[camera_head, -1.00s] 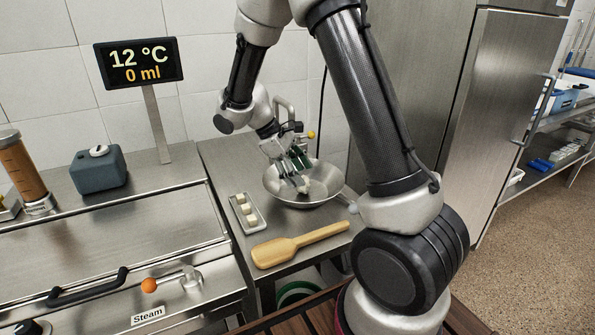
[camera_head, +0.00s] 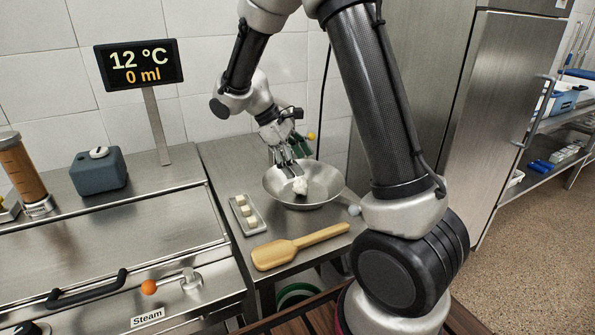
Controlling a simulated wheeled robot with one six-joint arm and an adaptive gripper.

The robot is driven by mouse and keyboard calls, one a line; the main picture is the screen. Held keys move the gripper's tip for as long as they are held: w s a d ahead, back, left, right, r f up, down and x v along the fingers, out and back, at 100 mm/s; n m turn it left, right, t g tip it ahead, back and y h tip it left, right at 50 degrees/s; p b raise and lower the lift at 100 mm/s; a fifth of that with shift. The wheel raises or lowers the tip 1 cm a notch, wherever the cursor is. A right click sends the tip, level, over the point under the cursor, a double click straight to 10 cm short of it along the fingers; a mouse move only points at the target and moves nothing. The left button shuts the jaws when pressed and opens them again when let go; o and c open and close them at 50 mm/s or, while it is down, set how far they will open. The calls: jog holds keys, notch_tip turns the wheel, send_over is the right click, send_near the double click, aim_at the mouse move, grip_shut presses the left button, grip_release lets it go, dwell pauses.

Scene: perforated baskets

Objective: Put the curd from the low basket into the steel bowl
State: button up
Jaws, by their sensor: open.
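The steel bowl (camera_head: 328,192) stands on the steel side table. My gripper (camera_head: 287,166) is open over the bowl's left side, just above and behind this curd. Whether a fingertip touches the curd is hard to tell. A low basket (camera_head: 260,228), shaped like a small tray, stands left of the bowl and holds several white curd pieces (camera_head: 244,210).
A wooden paddle (camera_head: 300,245) lies in front of the bowl and basket. A steel machine with a black handle (camera_head: 88,288) and an orange-knobbed valve (camera_head: 149,287) stands to the left. A display (camera_head: 139,62) stands behind it on a post. The table behind the basket is clear.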

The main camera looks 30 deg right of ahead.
aim_at(297, 178)
jog(key=shift+r, duration=1.5)
jog(key=shift+w, duration=0.1)
jog(key=shift+s+a+f+m+y, duration=0.3)
jog(key=shift+s+f, duration=0.2)
jog(key=shift+s, duration=0.15)
jog(key=shift+s+a+f+m+y, duration=0.2)
jog(key=shift+s+f+m, duration=0.1)
jog(key=shift+s+f, duration=0.25)
jog(key=s+d+r+m+t+y, duration=0.1)
jog(key=s+r+m+t+y, duration=0.1)
jog(key=s+r, duration=0.4)
jog(key=s+d+r+m+t+y, duration=0.2)
jog(key=s+r+m+t, duration=0.3)
jog(key=s, duration=0.9)
notch_tip(297, 178, up, 2)
jog(key=shift+s+d+r+y, duration=0.15)
jog(key=shift+s+d+y, duration=0.05)
jog(key=shift+d+y, duration=0.1)
jog(key=shift+c, duration=0.2)
